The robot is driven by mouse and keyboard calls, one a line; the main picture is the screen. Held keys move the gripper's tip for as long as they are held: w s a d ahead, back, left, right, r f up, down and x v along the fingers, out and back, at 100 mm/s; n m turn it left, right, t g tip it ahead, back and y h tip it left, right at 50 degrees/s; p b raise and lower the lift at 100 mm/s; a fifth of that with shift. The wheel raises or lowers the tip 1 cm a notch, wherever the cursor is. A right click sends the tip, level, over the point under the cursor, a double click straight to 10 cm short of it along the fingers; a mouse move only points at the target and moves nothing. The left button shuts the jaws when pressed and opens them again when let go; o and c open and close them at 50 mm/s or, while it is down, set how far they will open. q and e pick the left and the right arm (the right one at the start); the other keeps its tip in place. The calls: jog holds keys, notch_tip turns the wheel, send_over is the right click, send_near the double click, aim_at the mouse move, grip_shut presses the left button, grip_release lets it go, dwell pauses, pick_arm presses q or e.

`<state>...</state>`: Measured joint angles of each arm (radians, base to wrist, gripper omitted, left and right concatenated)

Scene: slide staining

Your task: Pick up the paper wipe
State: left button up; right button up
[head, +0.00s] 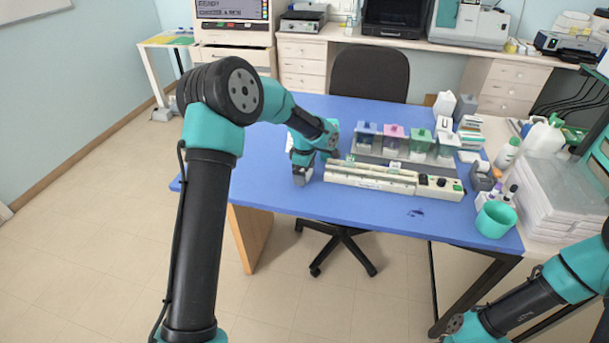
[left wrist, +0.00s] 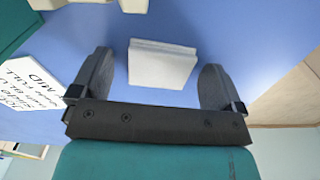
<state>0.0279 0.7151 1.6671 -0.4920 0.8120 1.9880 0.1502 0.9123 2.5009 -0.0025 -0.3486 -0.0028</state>
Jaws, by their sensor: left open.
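The paper wipe (left wrist: 161,64) is a small white folded square lying on the blue table. In the left wrist view it sits between the two spread fingers of my left gripper (left wrist: 157,80), with a gap on each side. In the head view my left gripper (head: 302,179) points down at the left part of the table, beside the left end of a long white rack. The wipe cannot be made out there, hidden by my gripper and arm. My right arm shows only in part at the lower right; its gripper is out of view.
The long white rack (head: 370,178) is close to the right of my left gripper. Behind it stand lidded staining jars (head: 393,142). A printed card (left wrist: 30,82) lies nearby. A teal cup (head: 495,220) stands at the right. The table's front edge is close.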

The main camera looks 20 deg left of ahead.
pick_arm(q)
jog(key=c, duration=1)
jog(key=shift+r, duration=0.1)
jog(key=shift+r, duration=1.8)
jog(key=s+d, duration=0.3)
jog(key=s, duration=0.4)
jog(key=s+d+r, duration=0.1)
jog(key=s+d, duration=0.3)
jog(key=s, duration=0.3)
jog(key=shift+s+r, duration=0.15)
jog(key=shift+s, duration=0.1)
